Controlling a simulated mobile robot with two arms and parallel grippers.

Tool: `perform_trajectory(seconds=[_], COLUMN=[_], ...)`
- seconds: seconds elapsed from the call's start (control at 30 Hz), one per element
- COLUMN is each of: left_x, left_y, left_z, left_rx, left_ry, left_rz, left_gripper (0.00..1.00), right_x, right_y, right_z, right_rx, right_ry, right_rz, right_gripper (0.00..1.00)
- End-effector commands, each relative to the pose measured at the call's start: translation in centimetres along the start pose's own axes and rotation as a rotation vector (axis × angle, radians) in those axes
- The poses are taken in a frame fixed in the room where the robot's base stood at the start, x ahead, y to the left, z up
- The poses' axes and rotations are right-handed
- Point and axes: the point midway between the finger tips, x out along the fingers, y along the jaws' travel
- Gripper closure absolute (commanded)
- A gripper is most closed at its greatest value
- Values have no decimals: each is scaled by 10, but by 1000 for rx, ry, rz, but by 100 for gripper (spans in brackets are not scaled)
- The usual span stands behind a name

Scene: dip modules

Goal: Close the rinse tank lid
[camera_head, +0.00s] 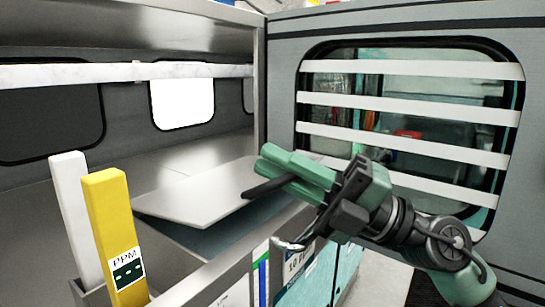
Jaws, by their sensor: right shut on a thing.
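The rinse tank lid (195,192) is a flat grey metal plate in the middle left of the head view. It is tilted over the tank, with a dark gap (195,236) under its near edge. My right gripper (264,176), green and black, reaches in from the lower right to the lid's right end. It is shut there, at a dark bar beside the lid's edge. The exact grip point is partly hidden by the gripper. My left gripper is not in view.
A yellow block labelled PPM (112,225) and a white block (76,215) stand upright at the counter's near left. A metal post (260,85) rises behind the lid. A slatted window panel (410,110) is at the right, behind my arm. A metal shelf (120,25) overhangs the counter.

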Motion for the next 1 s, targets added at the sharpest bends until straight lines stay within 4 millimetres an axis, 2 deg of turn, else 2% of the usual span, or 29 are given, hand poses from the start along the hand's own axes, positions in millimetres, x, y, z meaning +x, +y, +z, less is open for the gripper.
perform_trajectory(seconds=[0.03, 0.4, 0.43, 0.5, 1.0], left_x=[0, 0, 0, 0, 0], left_y=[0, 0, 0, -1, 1], left_z=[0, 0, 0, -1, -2], left_rx=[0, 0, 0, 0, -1], left_ry=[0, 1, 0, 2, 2], left_rz=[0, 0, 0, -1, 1], left_gripper=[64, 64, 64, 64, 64], right_x=[-1, -1, -1, -1, -1], right_y=[6, 5, 5, 4, 2], right_z=[-1, -1, -1, -1, 0], right_rx=[-7, -8, -8, -8, -5], right_ry=[-1, 1, 1, 1, -1], right_rz=[11, 9, 9, 8, 5], right_gripper=[100, 100, 82, 66, 66])
